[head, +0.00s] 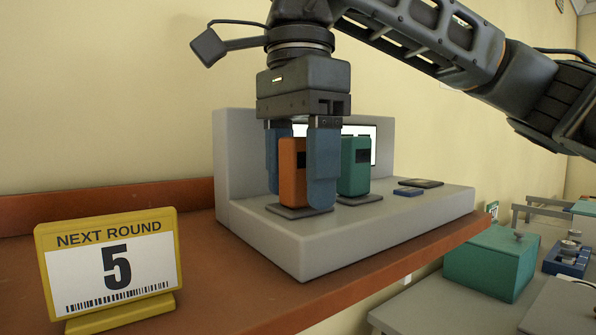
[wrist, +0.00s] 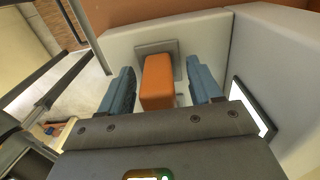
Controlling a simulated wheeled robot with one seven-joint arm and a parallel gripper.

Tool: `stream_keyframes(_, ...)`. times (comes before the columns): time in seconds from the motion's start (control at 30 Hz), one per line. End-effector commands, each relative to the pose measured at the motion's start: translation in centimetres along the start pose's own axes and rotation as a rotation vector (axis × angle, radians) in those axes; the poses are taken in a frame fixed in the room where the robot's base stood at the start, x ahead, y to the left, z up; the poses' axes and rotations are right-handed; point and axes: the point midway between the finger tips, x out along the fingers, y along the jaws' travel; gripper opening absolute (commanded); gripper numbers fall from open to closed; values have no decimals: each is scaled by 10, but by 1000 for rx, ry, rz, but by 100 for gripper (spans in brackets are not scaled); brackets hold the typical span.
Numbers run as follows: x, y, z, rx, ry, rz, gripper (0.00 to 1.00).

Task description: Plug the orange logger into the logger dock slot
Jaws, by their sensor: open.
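The orange logger (head: 292,170) stands upright on a dark flat plate (head: 290,212) at the left part of the grey logger dock (head: 330,245). My gripper (head: 298,200) points down around it, one blue finger on each side. In the wrist view the logger (wrist: 158,82) is between the two fingers, with a gap on each side, so my gripper (wrist: 165,90) is open. The logger's foot is partly hidden by the near finger, and I cannot tell how deep it sits in a slot.
A teal logger (head: 356,165) stands on its own plate just to the right. A dark flat piece (head: 421,183) and a small blue piece (head: 408,192) lie farther right on the dock. A yellow-framed sign (head: 112,262) stands on the brown shelf (head: 215,290). The dock has a tall back wall (head: 235,160).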

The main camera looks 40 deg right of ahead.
Motion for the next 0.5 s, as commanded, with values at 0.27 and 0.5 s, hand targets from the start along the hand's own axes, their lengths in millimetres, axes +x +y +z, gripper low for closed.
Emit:
stream_keyframes(0.27, 0, 0, 0, 0, 0, 0, 64)
stream_keyframes(0.5, 0, 0, 0, 0, 0, 0, 55)
